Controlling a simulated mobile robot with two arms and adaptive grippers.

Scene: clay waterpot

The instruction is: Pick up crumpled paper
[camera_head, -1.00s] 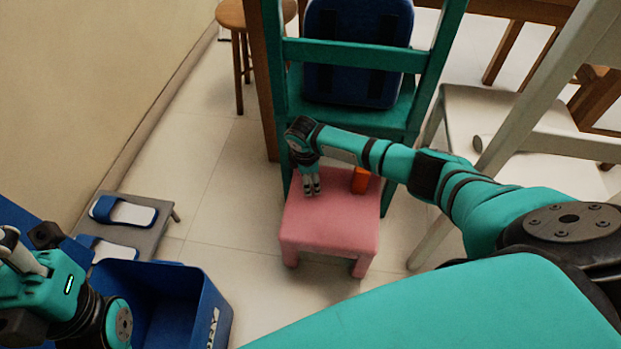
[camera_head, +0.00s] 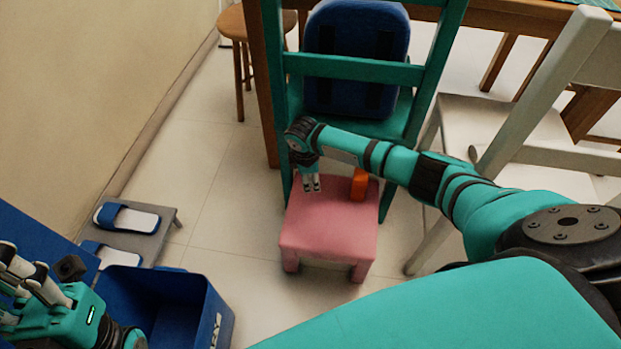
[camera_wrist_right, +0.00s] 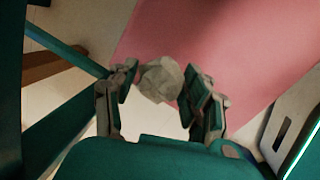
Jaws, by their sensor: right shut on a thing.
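The crumpled paper (camera_wrist_right: 161,79) is a small pale grey lump in the right wrist view. It sits between the fingertips of my right gripper (camera_wrist_right: 158,88), which is shut on it. In the head view my right gripper (camera_head: 312,184) points down over the left back part of the pink stool (camera_head: 330,228); the paper is too small to make out there. My left gripper (camera_head: 30,275) is at the lower left, partly cut off by the frame edge, beside a blue bin. Whether its fingers are open or shut is unclear.
An orange object (camera_head: 359,184) stands on the stool's back right. A teal chair (camera_head: 350,68) with a blue backpack (camera_head: 355,55) is behind it. The open blue bin (camera_head: 165,305) is at lower left, near slippers (camera_head: 128,217) on a grey rack. A white chair (camera_head: 500,125) stands right.

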